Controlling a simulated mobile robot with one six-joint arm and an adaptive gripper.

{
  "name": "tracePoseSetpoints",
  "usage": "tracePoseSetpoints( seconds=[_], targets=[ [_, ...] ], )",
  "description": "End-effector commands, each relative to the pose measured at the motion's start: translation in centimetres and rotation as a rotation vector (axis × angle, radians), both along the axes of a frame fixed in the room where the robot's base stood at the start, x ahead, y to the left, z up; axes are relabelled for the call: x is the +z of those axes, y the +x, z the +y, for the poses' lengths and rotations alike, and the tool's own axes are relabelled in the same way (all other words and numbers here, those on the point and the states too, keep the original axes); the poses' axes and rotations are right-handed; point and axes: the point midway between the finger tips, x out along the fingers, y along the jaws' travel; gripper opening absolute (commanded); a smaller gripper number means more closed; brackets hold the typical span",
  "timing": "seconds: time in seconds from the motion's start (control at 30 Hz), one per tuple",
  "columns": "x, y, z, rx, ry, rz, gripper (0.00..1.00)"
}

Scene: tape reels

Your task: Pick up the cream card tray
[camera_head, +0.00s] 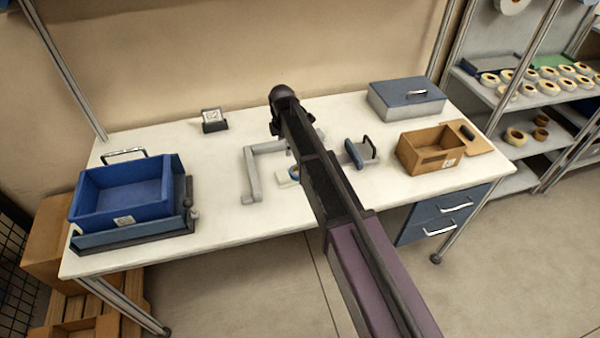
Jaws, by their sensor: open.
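A small cream piece (286,181) lies near the middle of the table, with a blue curved edge (293,171) against it. My arm hides much of it, so I cannot tell if it is the cream card tray. An open tan box (427,160) with a white label stands at the table's right side, and looks brown rather than cream. My dark arm crosses the middle of the table from the lower right. I cannot make out the gripper's fingers past its dark far end, and neither box nor cream piece is visibly held.
A blue crate (122,203) stands at the left. A grey bracket (253,173) and a dark-blue handled item (354,154) flank my arm. A lidded grey box (400,103) is at back right, a small sign (213,118) at back. The front left-centre table (222,215) is clear.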

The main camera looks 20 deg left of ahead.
Motion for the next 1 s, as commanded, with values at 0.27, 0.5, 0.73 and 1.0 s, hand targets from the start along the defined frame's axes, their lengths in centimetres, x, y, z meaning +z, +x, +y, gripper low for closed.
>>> tracePoseSetpoints(
  seconds=[0.27, 0.5, 0.73, 1.0],
  targets=[
    [-0.3, 0.0, 0.0, -0.002, 0.0, 0.0, 1.0],
    [-1.9, 0.0, 0.0, -0.002, 0.0, 0.0, 1.0],
    [-3.7, -0.1, 0.0, -0.002, 0.0, 0.0, 1.0],
    [-5.7, -0.1, 0.1, -0.001, 0.0, 0.0, 1.0]
  ],
)
